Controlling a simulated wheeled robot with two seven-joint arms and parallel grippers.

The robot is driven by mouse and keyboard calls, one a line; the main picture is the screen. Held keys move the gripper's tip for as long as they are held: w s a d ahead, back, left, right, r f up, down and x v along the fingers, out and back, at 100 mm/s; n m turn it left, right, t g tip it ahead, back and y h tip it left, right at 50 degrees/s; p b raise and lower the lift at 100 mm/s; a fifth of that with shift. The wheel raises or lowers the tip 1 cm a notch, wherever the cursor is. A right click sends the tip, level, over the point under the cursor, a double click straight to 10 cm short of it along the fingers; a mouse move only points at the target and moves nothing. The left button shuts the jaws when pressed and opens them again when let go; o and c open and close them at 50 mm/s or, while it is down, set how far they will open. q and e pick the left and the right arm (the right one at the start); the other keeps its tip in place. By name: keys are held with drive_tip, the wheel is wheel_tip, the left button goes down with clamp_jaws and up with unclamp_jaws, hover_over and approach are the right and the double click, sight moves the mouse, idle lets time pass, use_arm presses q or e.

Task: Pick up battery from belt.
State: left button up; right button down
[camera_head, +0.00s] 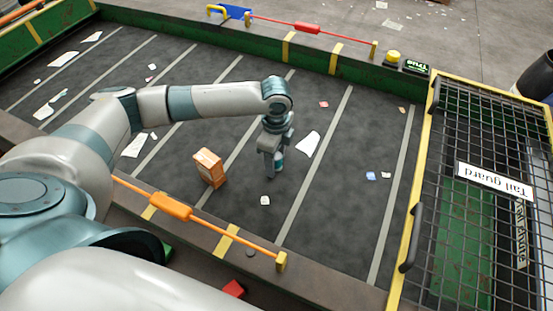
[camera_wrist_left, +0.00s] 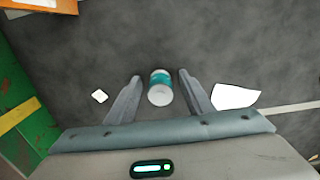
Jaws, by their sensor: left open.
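In the left wrist view, a small teal and white cylinder, the battery (camera_wrist_left: 160,86), lies or stands on the dark belt (camera_wrist_left: 235,45). It sits between the two spread fingers of my left gripper (camera_wrist_left: 160,84), with a gap on each side. In the head view, my left gripper (camera_head: 272,170) points straight down, low over the middle of the belt (camera_head: 330,200). The battery (camera_head: 279,160) shows only partly there, behind the fingers. My right gripper is not in view.
An orange box (camera_head: 209,168) stands on the belt left of my left gripper. Paper scraps, one a white piece (camera_head: 308,144), lie around. An orange pull bar (camera_head: 172,206) runs along the near edge. A mesh tail guard (camera_head: 490,150) closes the right end.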

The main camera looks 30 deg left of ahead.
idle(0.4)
use_arm(q)
clamp_jaws()
drive_tip(key=shift+r, duration=0.15)
drive_tip(key=shift+w+r+b, duration=0.1)
drive_tip(key=shift+r+b, duration=0.3)
drive_tip(key=shift+r, duration=0.2)
wheel_tip(320, 180, up, 2)
drive_tip(key=shift+r+b, duration=0.25)
drive_tip(key=shift+b, duration=0.3)
drive_tip(key=w+d+r+b, duration=0.3)
drive_tip(key=d+r, duration=0.4)
drive_tip(key=d, duration=0.4)
drive_tip(key=shift+w, duration=0.2)
drive_tip(key=shift+d, duration=0.1)
